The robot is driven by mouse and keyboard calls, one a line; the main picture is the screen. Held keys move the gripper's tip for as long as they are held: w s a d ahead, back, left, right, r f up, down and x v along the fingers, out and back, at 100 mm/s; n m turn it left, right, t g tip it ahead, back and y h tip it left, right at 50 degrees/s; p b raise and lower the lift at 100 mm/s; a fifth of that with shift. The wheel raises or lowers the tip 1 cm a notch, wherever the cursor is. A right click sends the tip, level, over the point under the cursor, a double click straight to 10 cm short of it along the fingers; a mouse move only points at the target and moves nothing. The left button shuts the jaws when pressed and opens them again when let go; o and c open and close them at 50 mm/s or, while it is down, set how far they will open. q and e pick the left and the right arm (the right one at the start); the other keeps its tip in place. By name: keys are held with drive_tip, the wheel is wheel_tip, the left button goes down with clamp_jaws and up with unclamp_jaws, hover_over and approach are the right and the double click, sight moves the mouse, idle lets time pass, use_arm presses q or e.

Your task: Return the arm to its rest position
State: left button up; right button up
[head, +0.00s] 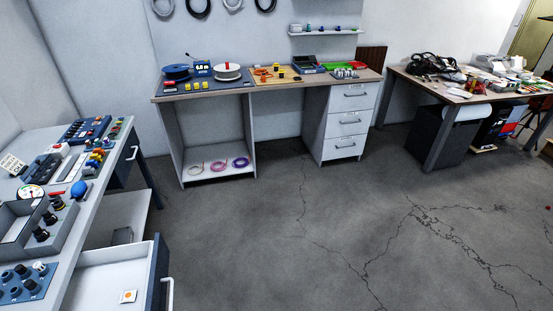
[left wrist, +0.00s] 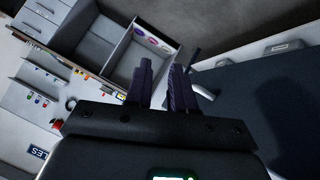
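My left gripper (left wrist: 163,72) shows in the left wrist view. Its two dark fingers stand apart with a gap between them, and I see nothing held there. In that view the fingers reach up in front of a light shelf unit with coloured rings (left wrist: 152,42). Neither gripper nor arm shows in the head view. My right gripper is in no view.
In the head view a left bench (head: 98,205) carries instruments, with an open drawer (head: 100,285) below it holding an orange-marked square (head: 128,296). A back workbench (head: 210,90) and a right table (head: 440,92) are loaded with items. The cracked floor (head: 270,240) between is clear.

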use_arm(q)
drive_tip(key=s+d+r+m+g+h+p, duration=0.1)
drive_tip(key=s+d+r+m+g+p, duration=0.2)
drive_tip(key=s, duration=0.4)
drive_tip(key=s+r+m+g, duration=0.3)
drive_tip(key=s+r+m, duration=0.2)
drive_tip(key=s+m, duration=0.15)
wheel_tip(320, 180, up, 38)
drive_tip(key=p, duration=3.8)
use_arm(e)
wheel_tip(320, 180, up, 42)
use_arm(q)
wheel_tip(320, 180, down, 61)
drive_tip(key=b, duration=6)
drive_tip(key=shift+s+g+b, duration=0.25)
drive_tip(key=shift+g+b, duration=0.05)
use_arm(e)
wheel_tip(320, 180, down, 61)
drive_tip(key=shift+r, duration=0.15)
use_arm(q)
drive_tip(key=shift+d+r+n, duration=0.1)
drive_tip(key=shift+r+n, duration=0.05)
drive_tip(key=shift+n, duration=0.1)
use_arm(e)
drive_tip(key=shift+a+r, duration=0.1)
